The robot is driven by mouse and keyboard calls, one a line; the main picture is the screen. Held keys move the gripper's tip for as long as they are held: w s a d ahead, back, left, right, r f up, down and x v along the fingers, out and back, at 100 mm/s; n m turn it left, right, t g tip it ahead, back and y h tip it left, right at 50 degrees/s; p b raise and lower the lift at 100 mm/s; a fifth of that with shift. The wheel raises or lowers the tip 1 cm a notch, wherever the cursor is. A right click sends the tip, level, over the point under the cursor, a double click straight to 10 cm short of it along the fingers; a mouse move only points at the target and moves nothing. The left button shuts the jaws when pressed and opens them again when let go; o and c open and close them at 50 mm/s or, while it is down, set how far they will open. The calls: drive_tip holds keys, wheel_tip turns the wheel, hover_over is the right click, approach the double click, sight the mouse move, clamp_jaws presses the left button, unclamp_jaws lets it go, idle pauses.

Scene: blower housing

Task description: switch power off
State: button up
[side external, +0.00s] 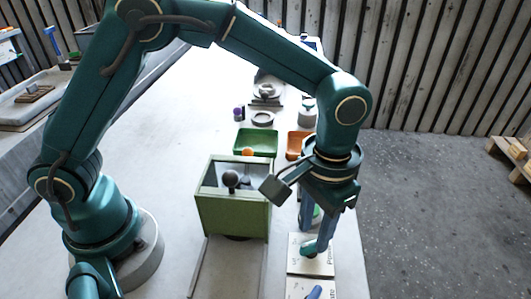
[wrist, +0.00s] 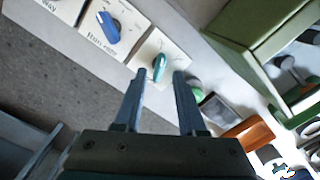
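A teal power knob (wrist: 159,67) stands on a white plate (wrist: 172,45) in the wrist view. In the side external view the plate (side external: 298,265) has a partly covered "Power" label, and my gripper partly hides the knob. My gripper (wrist: 161,74) is open, with one blue finger on either side of the knob in the wrist view. I cannot tell whether either finger touches it. In the side external view my gripper (side external: 314,243) points down close over the plate.
A plate marked "Run gate" with a blue knob (wrist: 109,27) adjoins the power plate. A green box (side external: 232,212) stands close by to the left. Green (side external: 240,150) and orange (side external: 293,153) trays lie behind. The table's right edge is close.

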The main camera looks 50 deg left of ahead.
sight(313, 243)
drive_tip(key=shift+f, duration=1.15)
drive_tip(key=shift+m, duration=0.7)
drive_tip(key=shift+f, duration=0.65)
clamp_jaws()
